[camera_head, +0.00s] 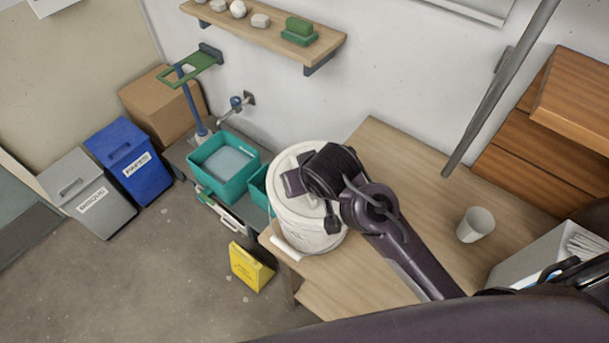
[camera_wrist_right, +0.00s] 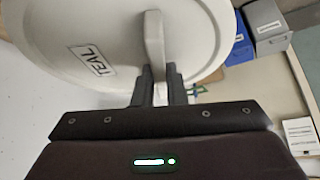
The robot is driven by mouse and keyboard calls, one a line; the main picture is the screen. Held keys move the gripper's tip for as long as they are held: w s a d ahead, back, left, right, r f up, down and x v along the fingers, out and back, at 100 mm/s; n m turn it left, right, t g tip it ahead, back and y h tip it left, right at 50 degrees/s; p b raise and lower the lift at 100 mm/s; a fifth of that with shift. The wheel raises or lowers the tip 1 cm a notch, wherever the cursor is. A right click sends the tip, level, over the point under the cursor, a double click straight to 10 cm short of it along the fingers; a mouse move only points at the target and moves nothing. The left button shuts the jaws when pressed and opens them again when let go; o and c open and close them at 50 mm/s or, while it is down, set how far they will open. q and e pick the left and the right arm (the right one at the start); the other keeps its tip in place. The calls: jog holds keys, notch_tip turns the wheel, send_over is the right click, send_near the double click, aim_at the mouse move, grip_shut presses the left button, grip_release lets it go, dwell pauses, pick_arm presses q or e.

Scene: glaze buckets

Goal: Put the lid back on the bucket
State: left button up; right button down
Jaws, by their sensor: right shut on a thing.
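The round white lid (camera_head: 287,161) is over the top of the white bucket (camera_head: 308,232) at the left edge of the wooden table. In the right wrist view the lid (camera_wrist_right: 55,35) shows a TEAL label and a raised bar handle (camera_wrist_right: 154,38). My right gripper (camera_wrist_right: 155,88) is shut on that handle. In the head view this gripper (camera_head: 296,183) is above the lid and hides part of it. I cannot tell whether the lid rests on the rim or hovers just over it. My left gripper is not in view.
A white cup (camera_head: 476,225) and a light box (camera_head: 540,258) stand on the table (camera_head: 345,287) to the right. A teal basin (camera_head: 222,172) is left of the bucket. A yellow object (camera_head: 250,267) is below the table edge. A wall shelf (camera_head: 255,31) is above.

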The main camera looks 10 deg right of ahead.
jog(key=c, duration=0.9)
grip_release()
jog(key=shift+r, duration=0.1)
jog(key=shift+r, duration=3.45)
jog(key=shift+c, duration=0.2)
grip_shut()
